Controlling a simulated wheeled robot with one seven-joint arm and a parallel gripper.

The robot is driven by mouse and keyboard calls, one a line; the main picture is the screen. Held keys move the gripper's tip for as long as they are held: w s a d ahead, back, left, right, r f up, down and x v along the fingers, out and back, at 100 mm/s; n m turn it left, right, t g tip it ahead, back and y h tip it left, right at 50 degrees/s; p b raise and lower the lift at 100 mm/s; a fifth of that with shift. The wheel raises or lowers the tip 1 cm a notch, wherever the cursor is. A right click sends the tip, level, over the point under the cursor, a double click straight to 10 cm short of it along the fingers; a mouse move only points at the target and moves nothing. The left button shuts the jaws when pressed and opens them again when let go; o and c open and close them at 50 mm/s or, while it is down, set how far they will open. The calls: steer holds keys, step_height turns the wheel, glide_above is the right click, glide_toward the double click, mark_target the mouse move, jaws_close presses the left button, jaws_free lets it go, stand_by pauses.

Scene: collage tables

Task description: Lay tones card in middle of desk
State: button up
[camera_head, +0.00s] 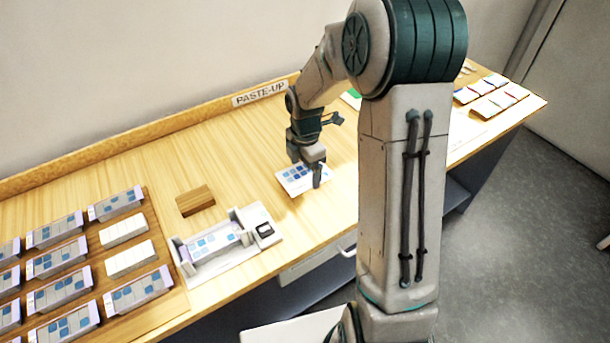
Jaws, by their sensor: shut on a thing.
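A white card with blue squares, which looks like the tones card (293,182), is in my gripper (309,176) over the middle of the desk (245,140). My gripper points down and is shut on the card's right part. The card looks roughly flat. I cannot tell whether it touches the desk or hangs just above it. My arm hides part of the desk to the right.
A brown wooden block (195,200) lies left of the card. A white tray (222,262) with a similar card stands at the front edge. A wooden board (172,293) with several card stacks fills the left. Small coloured cards (492,103) lie at the far right. A PASTE-UP sign (260,93) is behind.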

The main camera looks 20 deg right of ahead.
mark_target(305, 175)
steer(key=shift+f, duration=1.75)
steer(key=shift+f, duration=0.1)
steer(key=o, duration=0.9)
steer(key=shift+c, duration=0.2)
step_height(305, 175, up, 12)
steer(key=s+r+m+t, duration=0.1)
steer(key=s+r+m, duration=0.2)
steer(key=s+m, duration=0.7)
steer(key=s+r+m+t, duration=0.1)
steer(key=s+r+m, duration=0.2)
steer(key=s+m, duration=0.7)
steer(key=shift+s+r+m+t, duration=0.3)
steer(key=shift+s+r+m, duration=0.1)
steer(key=shift+m, duration=0.5)
